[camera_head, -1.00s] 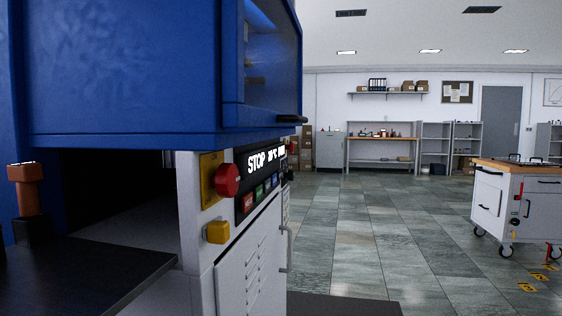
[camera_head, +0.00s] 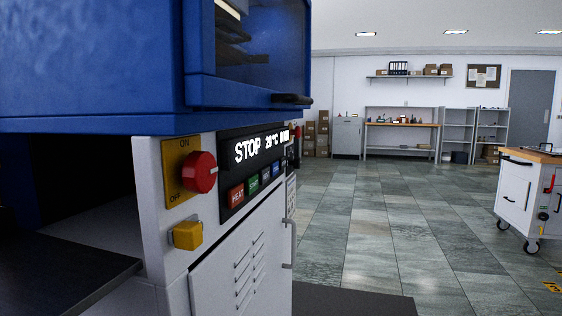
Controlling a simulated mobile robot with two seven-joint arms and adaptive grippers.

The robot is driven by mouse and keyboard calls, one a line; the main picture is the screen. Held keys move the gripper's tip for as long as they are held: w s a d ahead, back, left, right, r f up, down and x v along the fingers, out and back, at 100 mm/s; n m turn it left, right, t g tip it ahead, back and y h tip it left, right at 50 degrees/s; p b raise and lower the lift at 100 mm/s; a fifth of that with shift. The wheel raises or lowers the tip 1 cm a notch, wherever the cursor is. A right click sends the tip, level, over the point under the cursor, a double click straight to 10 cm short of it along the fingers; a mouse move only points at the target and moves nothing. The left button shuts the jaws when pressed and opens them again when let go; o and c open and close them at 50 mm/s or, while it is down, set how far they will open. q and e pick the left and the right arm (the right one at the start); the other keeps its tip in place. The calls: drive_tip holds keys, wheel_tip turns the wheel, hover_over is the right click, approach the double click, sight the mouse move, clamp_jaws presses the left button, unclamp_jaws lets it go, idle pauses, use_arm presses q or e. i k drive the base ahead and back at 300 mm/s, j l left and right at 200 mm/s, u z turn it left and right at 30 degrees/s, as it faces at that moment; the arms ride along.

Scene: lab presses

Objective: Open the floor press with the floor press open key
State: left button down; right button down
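The floor press is the large machine on the left, with a blue upper housing (camera_head: 90,70) and a white lower cabinet (camera_head: 240,250). Its front panel has a display (camera_head: 262,148) reading STOP and 20 °C. Below the display is a row of coloured keys: a red key marked HEAT (camera_head: 237,195), a green key (camera_head: 253,184), a blue key (camera_head: 266,176) and a further key that is hard to make out. I cannot read which key is the open key. A red rotary switch (camera_head: 200,172) sits on a yellow ON/OFF plate. Neither gripper is in view.
A yellow block (camera_head: 187,235) sticks out below the switch. A dark ledge (camera_head: 65,270) juts out at the lower left. Tiled floor (camera_head: 390,220) lies open to the right. A wheeled cabinet (camera_head: 520,195) stands at the right edge; a workbench (camera_head: 400,125) stands at the back wall.

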sight(282, 160)
drive_tip(key=i+l+u, duration=0.1)
drive_tip(key=l, duration=0.25)
drive_tip(key=i+l+u, duration=0.15)
drive_tip(key=i+l, duration=0.2)
drive_tip(key=i+l+u, duration=0.1)
drive_tip(key=l, duration=0.25)
drive_tip(key=i+l+u, duration=0.15)
drive_tip(key=l, duration=0.25)
drive_tip(key=i, duration=0.1)
